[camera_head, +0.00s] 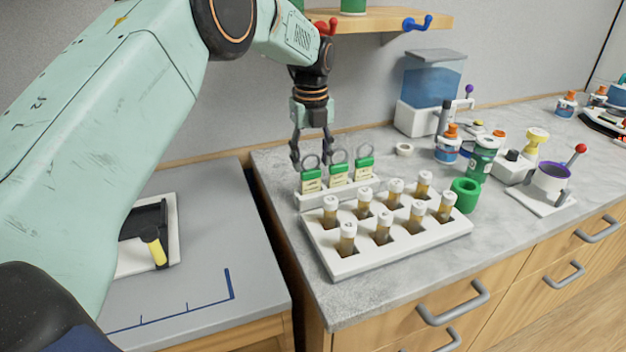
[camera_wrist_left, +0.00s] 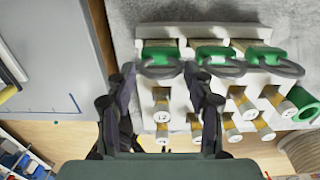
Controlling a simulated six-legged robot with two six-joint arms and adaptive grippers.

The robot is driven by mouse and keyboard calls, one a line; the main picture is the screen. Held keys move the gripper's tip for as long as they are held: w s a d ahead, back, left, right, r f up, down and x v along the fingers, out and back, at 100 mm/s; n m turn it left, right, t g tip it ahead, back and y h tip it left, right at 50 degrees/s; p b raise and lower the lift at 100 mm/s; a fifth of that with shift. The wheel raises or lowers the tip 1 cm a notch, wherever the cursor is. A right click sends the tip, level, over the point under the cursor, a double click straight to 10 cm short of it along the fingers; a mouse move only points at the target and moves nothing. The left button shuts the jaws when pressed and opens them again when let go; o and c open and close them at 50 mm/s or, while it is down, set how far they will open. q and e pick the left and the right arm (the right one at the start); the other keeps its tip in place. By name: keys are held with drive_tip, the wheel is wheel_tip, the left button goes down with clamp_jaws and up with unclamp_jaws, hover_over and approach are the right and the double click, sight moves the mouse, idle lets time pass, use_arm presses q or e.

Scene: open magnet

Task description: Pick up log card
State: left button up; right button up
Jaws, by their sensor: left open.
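Three log cards, green-topped with grey rings, stand in a row in a white holder at the back of the vial rack. They are the left card (camera_head: 311,181), the middle card (camera_head: 339,174) and the right card (camera_head: 364,168). My right gripper is not in view.
The white rack (camera_head: 345,265) holds several capped vials in front of the cards. A green ring (camera_head: 466,194) stands at its right. A blue water tank (camera_head: 431,88), bottles and a purple-topped cup (camera_head: 552,178) stand farther right. A wooden shelf (camera_head: 385,20) hangs above.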

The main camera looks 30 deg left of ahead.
sight(312, 170)
use_arm(q)
drive_tip(key=shift+d+f, duration=0.1)
drive_tip(key=shift+f, duration=0.3)
drive_tip(key=shift+w+f, duration=0.15)
drive_tip(key=shift+f, duration=0.1)
drive_tip(key=f, duration=0.4)
drive_tip(key=shift+a+f, duration=0.2)
drive_tip(key=shift+f, duration=0.15)
drive_tip(key=shift+w+f, duration=0.15)
drive_tip(key=shift+f, duration=0.05)
drive_tip(key=shift+a, duration=0.25)
drive_tip(key=c, duration=0.3)
drive_tip(key=shift+d+r, duration=0.1)
drive_tip(key=shift+d, duration=0.1)
drive_tip(key=c, duration=0.3)
drive_tip(key=shift+c, duration=0.2)
